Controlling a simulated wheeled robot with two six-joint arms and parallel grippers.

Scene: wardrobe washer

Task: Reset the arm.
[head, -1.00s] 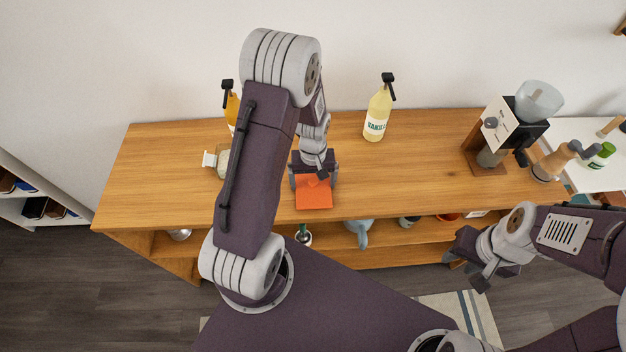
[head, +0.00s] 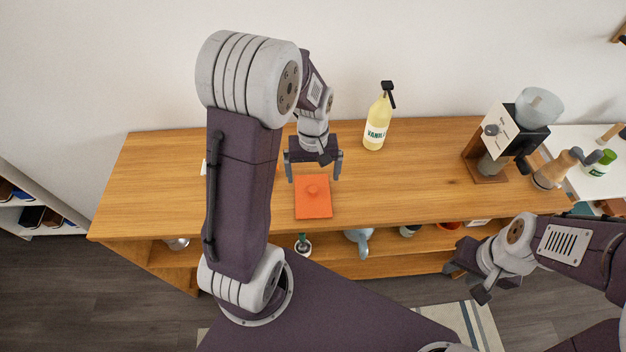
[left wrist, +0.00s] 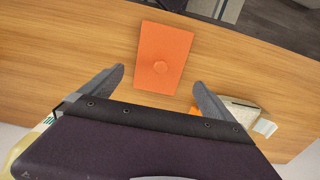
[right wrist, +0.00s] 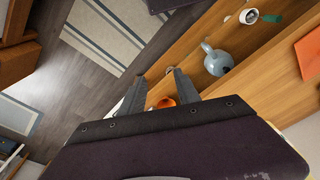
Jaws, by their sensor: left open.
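My right gripper (head: 468,276) hangs in front of the counter at the right, over the floor. In the right wrist view its two fingers (right wrist: 174,88) stand apart with a gap between them, and nothing is seen held.
A blue watering can (right wrist: 216,60) and an orange bowl (right wrist: 166,102) sit on the shelf below.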

